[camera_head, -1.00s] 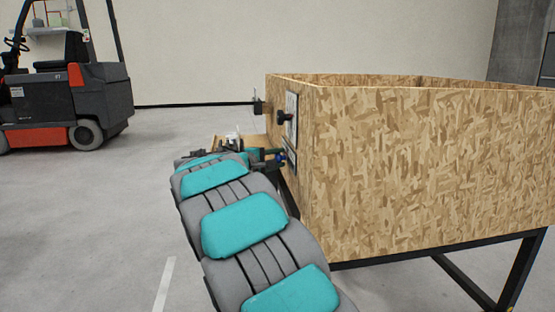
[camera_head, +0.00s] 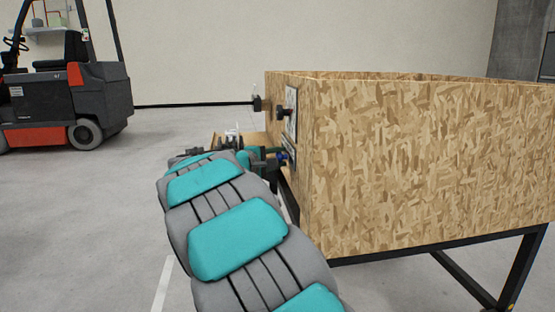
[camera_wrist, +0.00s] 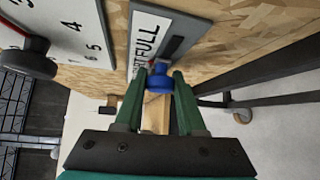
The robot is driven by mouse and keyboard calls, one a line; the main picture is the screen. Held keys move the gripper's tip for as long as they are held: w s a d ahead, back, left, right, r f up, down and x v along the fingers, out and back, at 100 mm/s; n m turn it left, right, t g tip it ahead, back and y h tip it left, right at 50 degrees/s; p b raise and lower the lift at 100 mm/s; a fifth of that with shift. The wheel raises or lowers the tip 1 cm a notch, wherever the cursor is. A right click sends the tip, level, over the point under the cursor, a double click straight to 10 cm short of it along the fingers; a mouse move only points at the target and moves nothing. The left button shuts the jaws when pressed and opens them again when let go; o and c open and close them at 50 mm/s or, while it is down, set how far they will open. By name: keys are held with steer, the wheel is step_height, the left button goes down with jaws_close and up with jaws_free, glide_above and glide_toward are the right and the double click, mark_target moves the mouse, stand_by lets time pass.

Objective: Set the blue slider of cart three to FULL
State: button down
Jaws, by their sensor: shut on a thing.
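The blue slider (camera_wrist: 159,84) sits on a grey plate (camera_wrist: 200,32) on the cart's wooden wall. A dark slot (camera_wrist: 172,48) runs from it toward the upper right in the wrist view. A white label (camera_wrist: 148,40) beside the slot reads "FULL", with more letters partly hidden by a finger. My gripper (camera_wrist: 167,76) has its two green fingers shut on the slider, one on each side. My arm hides most of my gripper there.
The wooden cart (camera_head: 420,170) on a dark metal frame fills the right. A numbered dial plate (camera_wrist: 75,22) with a dark knob (camera_wrist: 28,60) is beside the slider. Another dark knob (camera_head: 257,103) stands out behind.

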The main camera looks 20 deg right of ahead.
steer(key=shift+s+a+b, duration=0.15)
steer(key=shift+s+a, duration=0.05)
steer(key=shift+s, duration=0.4)
steer(key=shift+s+a+b, duration=0.15)
steer(key=shift+s, duration=0.4)
steer(key=shift+s+f, duration=0.15)
steer(key=shift+s, duration=0.35)
steer(key=c, duration=0.5)
jaws_free()
steer(key=shift+a, duration=0.15)
steer(key=v, duration=0.8)
